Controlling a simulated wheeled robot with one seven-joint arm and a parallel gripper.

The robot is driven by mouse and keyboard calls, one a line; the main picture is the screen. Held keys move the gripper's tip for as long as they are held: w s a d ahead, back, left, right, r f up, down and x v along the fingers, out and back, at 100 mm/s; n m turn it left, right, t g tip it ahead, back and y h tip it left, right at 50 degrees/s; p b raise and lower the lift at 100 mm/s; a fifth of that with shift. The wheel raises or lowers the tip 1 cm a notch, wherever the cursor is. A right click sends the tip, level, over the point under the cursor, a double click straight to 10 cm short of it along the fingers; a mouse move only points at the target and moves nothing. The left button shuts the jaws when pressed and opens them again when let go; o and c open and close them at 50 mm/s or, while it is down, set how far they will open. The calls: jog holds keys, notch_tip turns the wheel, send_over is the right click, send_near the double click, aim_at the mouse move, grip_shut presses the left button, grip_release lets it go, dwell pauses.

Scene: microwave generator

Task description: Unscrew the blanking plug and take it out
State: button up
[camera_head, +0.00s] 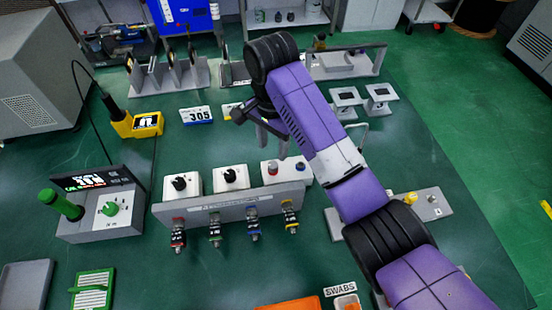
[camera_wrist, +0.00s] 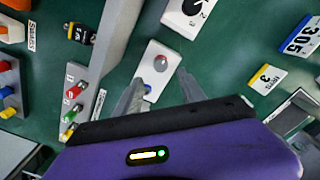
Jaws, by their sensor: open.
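My gripper (camera_head: 272,142) is open and empty. It hangs above the bench behind the grey front panel (camera_head: 232,208). In the wrist view its two fingers (camera_wrist: 163,82) stand apart, on either side of a white box (camera_wrist: 146,80) with a round red-topped part (camera_wrist: 160,63). That box also shows in the head view (camera_head: 295,171), just in front of the gripper. Several colour-banded connectors (camera_head: 214,231) stick out along the front panel. A grey block (camera_wrist: 84,105) with red, green and yellow parts lies left in the wrist view. I cannot tell for certain which part is the blanking plug.
Two white boxes with black knobs (camera_head: 231,177) stand left of the red-topped one. A console with a green handle (camera_head: 62,205) stands at left, a yellow meter (camera_head: 147,124) behind it. Upright grey holders (camera_head: 170,75) are at the back.

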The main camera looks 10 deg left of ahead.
aim_at(273, 165)
notch_tip(273, 165, down, 7)
jog(key=shift+f, duration=0.2)
dwell(0.3)
grip_shut()
